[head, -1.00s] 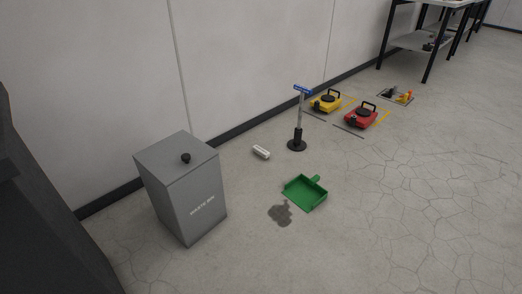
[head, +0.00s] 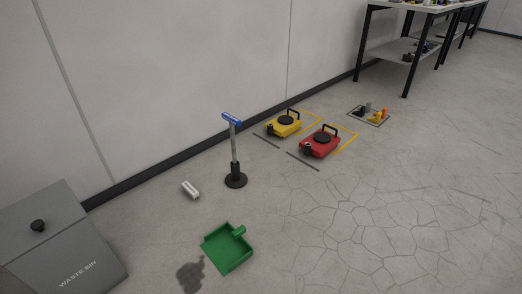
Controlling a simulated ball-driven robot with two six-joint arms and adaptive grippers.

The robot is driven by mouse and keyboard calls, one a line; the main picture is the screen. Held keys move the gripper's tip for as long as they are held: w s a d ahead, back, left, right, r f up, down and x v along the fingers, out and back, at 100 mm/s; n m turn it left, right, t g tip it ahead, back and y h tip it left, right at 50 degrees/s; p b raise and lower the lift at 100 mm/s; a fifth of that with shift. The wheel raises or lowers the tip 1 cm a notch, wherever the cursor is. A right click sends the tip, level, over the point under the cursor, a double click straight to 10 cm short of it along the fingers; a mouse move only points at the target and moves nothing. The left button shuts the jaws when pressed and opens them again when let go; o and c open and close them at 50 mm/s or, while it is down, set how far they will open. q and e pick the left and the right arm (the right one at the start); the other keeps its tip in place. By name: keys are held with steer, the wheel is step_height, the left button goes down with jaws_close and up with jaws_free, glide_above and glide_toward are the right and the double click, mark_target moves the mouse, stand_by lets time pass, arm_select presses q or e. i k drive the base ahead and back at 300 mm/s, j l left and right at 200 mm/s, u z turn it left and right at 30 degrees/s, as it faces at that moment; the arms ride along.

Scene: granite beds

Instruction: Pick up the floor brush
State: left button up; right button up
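No thing in the head view is plainly a floor brush. A small white oblong thing (head: 190,189) lies on the floor near the wall; it is too small to tell whether it is a brush. To its right, a blue crosspiece (head: 232,119) tops a grey upright post on a round black base (head: 236,181). I cannot tell whether the blue piece is a brush head or a handle. A green dustpan (head: 227,256) lies on the floor in front of them. Neither of my grippers is in view.
A grey waste bin (head: 62,250) stands at the lower left. A dark stain (head: 190,276) lies beside the dustpan. Yellow (head: 285,124) and red (head: 319,144) devices sit by the wall. A table (head: 362,50) stands behind. The cracked floor at right is clear.

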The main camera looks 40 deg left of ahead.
mark_target(189, 188)
steer(key=i+l, duration=0.1)
steer(key=i, duration=0.55)
steer(key=i+l, duration=0.1)
steer(key=i, duration=0.55)
steer(key=i+u, duration=0.3)
steer(key=u, duration=0.15)
steer(key=i+l+u, duration=0.1)
steer(key=i+u, duration=0.15)
steer(key=u, duration=0.2)
steer(key=i+l+u, duration=0.2)
steer(key=u, duration=0.25)
steer(key=i+u, duration=0.15)
steer(key=u, duration=0.3)
steer(key=i+l+u, duration=0.15)
steer(key=u, duration=0.3)
steer(key=i+l+u, duration=0.1)
steer(key=u, duration=0.4)
steer(key=i+l+u, duration=0.15)
steer(key=u, duration=0.3)
steer(key=l+u, duration=0.25)
steer(key=u, duration=0.2)
steer(key=l+u, duration=0.25)
steer(key=u, duration=0.2)
steer(key=i+l+u, duration=0.1)
steer(key=l+u, duration=0.3)
steer(key=i+l+u, duration=0.1)
steer(key=l+u, duration=0.65)
